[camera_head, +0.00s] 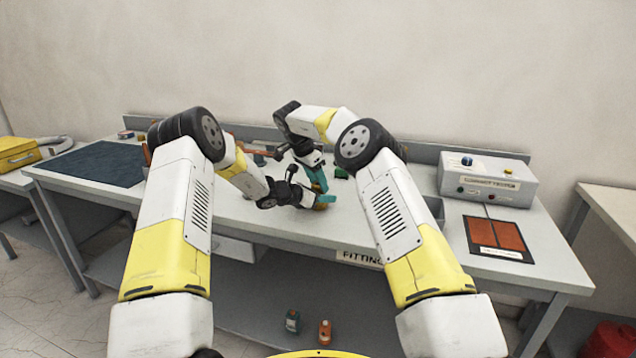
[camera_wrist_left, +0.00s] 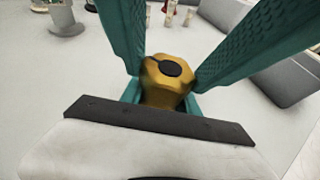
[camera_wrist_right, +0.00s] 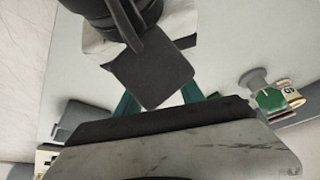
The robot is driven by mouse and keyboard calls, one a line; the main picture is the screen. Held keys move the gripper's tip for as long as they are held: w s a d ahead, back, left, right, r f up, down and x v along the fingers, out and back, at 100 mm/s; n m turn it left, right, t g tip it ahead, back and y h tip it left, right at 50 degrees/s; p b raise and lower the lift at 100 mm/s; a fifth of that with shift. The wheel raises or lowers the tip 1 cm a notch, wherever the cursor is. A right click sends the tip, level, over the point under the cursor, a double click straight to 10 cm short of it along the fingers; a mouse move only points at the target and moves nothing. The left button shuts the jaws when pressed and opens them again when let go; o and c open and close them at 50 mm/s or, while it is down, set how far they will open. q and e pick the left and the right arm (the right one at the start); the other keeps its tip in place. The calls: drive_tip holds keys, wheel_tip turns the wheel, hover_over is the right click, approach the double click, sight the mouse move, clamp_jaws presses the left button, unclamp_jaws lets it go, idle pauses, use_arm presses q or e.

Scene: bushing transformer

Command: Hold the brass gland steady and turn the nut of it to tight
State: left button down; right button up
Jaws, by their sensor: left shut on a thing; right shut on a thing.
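The brass gland (camera_wrist_left: 163,85) shows in the left wrist view, with a six-sided top and a dark round centre. In the head view only a bit of the brass (camera_head: 322,206) shows, low over the bench. My left gripper (camera_head: 312,203) is shut on the gland's lower body. My right gripper (camera_head: 321,189) comes down from above, its long teal fingers on both sides of the gland's upper part, the nut. In the right wrist view dark parts of my left gripper (camera_wrist_right: 150,70) hide the gland and nut. The nut's tightness cannot be seen.
The grey bench (camera_head: 270,225) is clear in front of the grippers. A grey box with knobs (camera_head: 490,180) and a red-panelled board (camera_head: 497,238) are on the right. A dark mat (camera_head: 95,163) lies on the left. A green item (camera_head: 341,173) stands just behind the grippers.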

drive_tip(key=shift+m+g, duration=0.3)
drive_tip(key=shift+m, duration=0.5)
drive_tip(key=o, duration=1.4)
drive_tip(key=shift+v, duration=3.75)
drive_tip(key=shift+a, duration=0.15)
